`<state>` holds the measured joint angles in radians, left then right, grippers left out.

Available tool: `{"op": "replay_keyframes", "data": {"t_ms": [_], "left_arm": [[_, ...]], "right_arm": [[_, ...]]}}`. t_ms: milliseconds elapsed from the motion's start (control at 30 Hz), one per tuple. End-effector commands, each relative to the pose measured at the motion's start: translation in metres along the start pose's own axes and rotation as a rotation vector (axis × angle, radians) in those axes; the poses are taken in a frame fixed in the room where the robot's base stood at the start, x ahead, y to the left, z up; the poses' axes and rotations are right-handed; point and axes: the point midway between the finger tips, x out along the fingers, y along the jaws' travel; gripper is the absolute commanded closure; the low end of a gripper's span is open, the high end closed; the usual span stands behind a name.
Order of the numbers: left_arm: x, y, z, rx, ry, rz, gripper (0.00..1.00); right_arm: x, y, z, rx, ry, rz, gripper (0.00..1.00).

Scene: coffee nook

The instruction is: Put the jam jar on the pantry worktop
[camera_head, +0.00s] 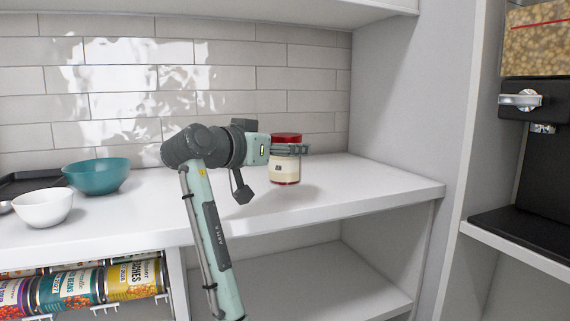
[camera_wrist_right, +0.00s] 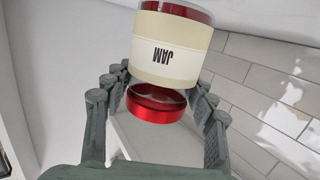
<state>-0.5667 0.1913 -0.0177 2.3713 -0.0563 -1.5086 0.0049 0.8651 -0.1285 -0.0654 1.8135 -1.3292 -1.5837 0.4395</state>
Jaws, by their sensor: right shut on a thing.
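The jam jar (camera_head: 285,171) has a red lid, a cream label and a red band at its base. It is upright, at or just above the white worktop (camera_head: 330,193); I cannot tell whether it touches. My right gripper (camera_head: 290,150) reaches in from the left and is shut on the jar's upper part. In the right wrist view the jar (camera_wrist_right: 170,50) appears inverted, with its "JAM" label, between the fingers of the right gripper (camera_wrist_right: 155,100). My left gripper is not in view.
A teal bowl (camera_head: 97,178), a white bowl (camera_head: 43,209) and a dark tray (camera_head: 25,186) stand at the left of the worktop. Several cans (camera_head: 70,288) lie in a rack below. A black machine (camera_head: 540,150) stands at right. The worktop right of the jar is clear.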

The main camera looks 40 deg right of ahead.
Motion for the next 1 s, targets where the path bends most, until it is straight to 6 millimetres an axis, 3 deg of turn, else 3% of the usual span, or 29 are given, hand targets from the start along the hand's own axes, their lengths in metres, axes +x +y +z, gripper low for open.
{"op": "replay_keyframes", "data": {"t_ms": [200, 633, 667, 800, 1000], "left_arm": [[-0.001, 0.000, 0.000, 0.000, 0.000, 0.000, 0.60], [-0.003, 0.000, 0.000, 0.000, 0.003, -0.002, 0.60], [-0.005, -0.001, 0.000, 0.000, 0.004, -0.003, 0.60], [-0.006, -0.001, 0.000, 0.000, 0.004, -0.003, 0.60], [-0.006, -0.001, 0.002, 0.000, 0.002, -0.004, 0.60]], "right_arm": [[0.004, 0.000, 0.030, -0.004, 0.002, 0.000, 0.88], [0.005, 0.000, 0.035, -0.001, 0.001, 0.000, 0.88], [0.005, 0.000, 0.036, -0.002, -0.001, 0.000, 0.41], [0.005, 0.000, 0.035, -0.002, -0.001, 0.000, 0.24], [0.005, 0.000, 0.035, -0.002, -0.001, 0.000, 0.23]]}}
